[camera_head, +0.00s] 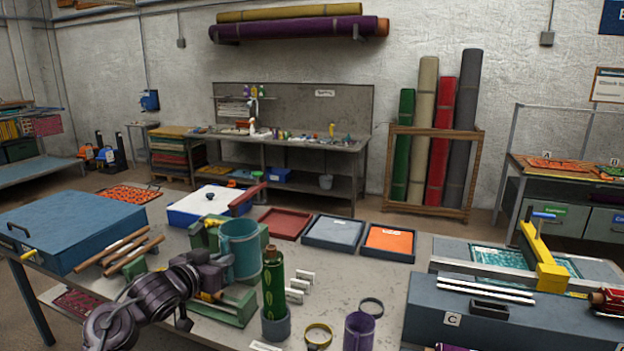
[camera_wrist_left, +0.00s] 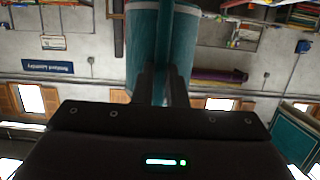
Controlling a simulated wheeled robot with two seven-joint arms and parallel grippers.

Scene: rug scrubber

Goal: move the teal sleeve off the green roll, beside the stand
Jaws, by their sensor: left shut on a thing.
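The teal sleeve (camera_head: 240,248) is an upright open tube, left of the green roll and apart from it in the picture. My left gripper (camera_head: 226,268) is shut on the sleeve's wall. In the left wrist view the fingers (camera_wrist_left: 162,82) pinch the sleeve (camera_wrist_left: 178,40). I cannot tell whether its lower end touches anything. The green roll (camera_head: 273,285) has a brown top end and stands upright in a short grey-blue cup-like stand (camera_head: 276,328) on the table. No sleeve is around the roll's visible part. My right gripper is out of view.
Small white blocks (camera_head: 297,289) stand right of the roll. A dark ring (camera_head: 371,307), a yellow ring (camera_head: 318,335) and a purple cup (camera_head: 359,332) are farther right. Bare table (camera_head: 335,275) lies behind the rings.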

